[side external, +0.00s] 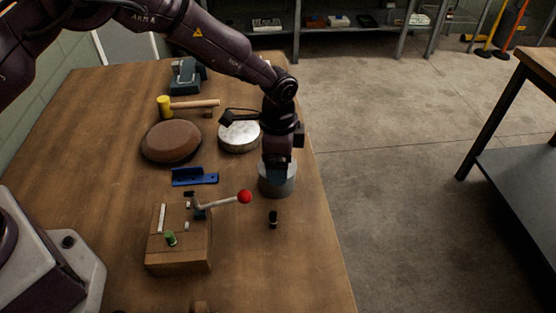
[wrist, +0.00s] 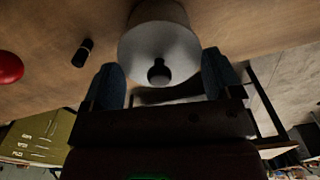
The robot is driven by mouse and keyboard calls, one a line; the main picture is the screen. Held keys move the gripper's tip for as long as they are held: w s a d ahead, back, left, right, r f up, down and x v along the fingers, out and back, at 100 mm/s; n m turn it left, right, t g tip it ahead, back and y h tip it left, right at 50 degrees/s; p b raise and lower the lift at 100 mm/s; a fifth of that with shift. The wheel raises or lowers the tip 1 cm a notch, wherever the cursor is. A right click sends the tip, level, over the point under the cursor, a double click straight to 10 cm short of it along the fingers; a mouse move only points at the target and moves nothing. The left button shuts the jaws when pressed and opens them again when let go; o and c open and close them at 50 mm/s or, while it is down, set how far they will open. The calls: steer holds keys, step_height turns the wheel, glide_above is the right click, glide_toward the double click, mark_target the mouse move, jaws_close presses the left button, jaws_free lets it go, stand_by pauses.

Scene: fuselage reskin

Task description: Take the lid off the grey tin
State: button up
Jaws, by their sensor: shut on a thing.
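The grey tin (side external: 277,183) stands on the wooden table near its right edge. In the wrist view the tin (wrist: 158,12) is seen end-on behind its round grey lid (wrist: 140,48), which has a dark knob (wrist: 158,72) in the middle. My gripper (side external: 277,163) points down onto the top of the tin and hides most of the lid in the side view. In the wrist view my gripper's blue-grey fingers (wrist: 163,72) stand on opposite sides of the lid, shut on it. I cannot see any gap between lid and tin.
A wooden block fixture (side external: 180,250) with a red-knobbed lever (side external: 245,197) stands left of the tin. A small black piece (side external: 273,219) lies in front. A white round tin (side external: 239,135), brown disc (side external: 171,142), blue bracket (side external: 194,177) and mallet (side external: 188,104) lie behind or left.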

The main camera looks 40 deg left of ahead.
step_height(320, 180, up, 3)
steer(key=shift+r, duration=0.1)
steer(key=s+a+r, duration=0.5)
steer(key=s+r, duration=0.4)
steer(key=s, duration=0.4)
steer(key=w+a+f, duration=0.1)
steer(key=w+f, duration=0.3)
steer(key=w, duration=0.6)
steer(key=w+a+f, duration=0.1)
steer(key=w+f, duration=0.3)
steer(key=w, duration=0.6)
step_height(320, 180, down, 10)
steer(key=shift+r, duration=0.1)
